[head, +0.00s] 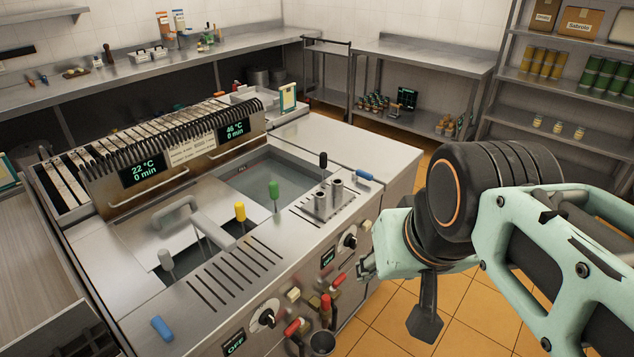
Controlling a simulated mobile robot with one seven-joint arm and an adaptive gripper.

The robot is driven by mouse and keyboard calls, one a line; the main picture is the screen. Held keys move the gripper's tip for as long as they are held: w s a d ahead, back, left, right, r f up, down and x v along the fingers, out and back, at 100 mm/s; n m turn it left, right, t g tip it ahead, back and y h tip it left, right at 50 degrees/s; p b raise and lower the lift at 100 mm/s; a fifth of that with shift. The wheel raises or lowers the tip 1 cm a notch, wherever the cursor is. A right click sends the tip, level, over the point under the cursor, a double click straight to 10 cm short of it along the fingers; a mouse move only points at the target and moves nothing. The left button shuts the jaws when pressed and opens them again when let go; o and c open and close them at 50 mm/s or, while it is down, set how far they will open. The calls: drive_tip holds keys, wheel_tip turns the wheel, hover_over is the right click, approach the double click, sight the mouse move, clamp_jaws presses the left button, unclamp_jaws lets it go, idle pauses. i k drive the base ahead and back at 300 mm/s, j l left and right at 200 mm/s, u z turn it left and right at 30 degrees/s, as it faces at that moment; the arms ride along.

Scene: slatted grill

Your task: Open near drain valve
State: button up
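Red-handled levers sit low on the front of the steel cooking unit (350,215): one red handle (292,327) at the left, another red handle (326,303) beside it, and a smaller red one (337,280) further right. They look like valve handles on short pipes; which is the near drain valve I cannot tell, nor how far any is turned. My gripper (366,264) is at the end of my mint-green arm, right of the unit's front face and apart from the red handles. Its fingers are small and partly hidden, and I see nothing held.
Two black knobs (267,318) and displays are on the unit's front. The left basin has a lid (140,225); the right basin (262,183) is open. Tiled floor (385,325) is clear at right.

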sight(339, 279)
drive_tip(key=k, duration=0.4)
drive_tip(key=k+j+u, duration=0.1)
drive_tip(key=k+u, duration=0.4)
drive_tip(key=k, duration=0.4)
drive_tip(key=z, duration=0.45)
drive_tip(key=i+l+u, duration=0.15)
drive_tip(key=i, duration=0.25)
drive_tip(key=i+l+u, duration=0.2)
drive_tip(key=i, duration=0.15)
drive_tip(key=i+l+u, duration=0.15)
drive_tip(key=i, duration=0.2)
drive_tip(key=i+u, duration=0.25)
drive_tip(key=i, duration=0.4)
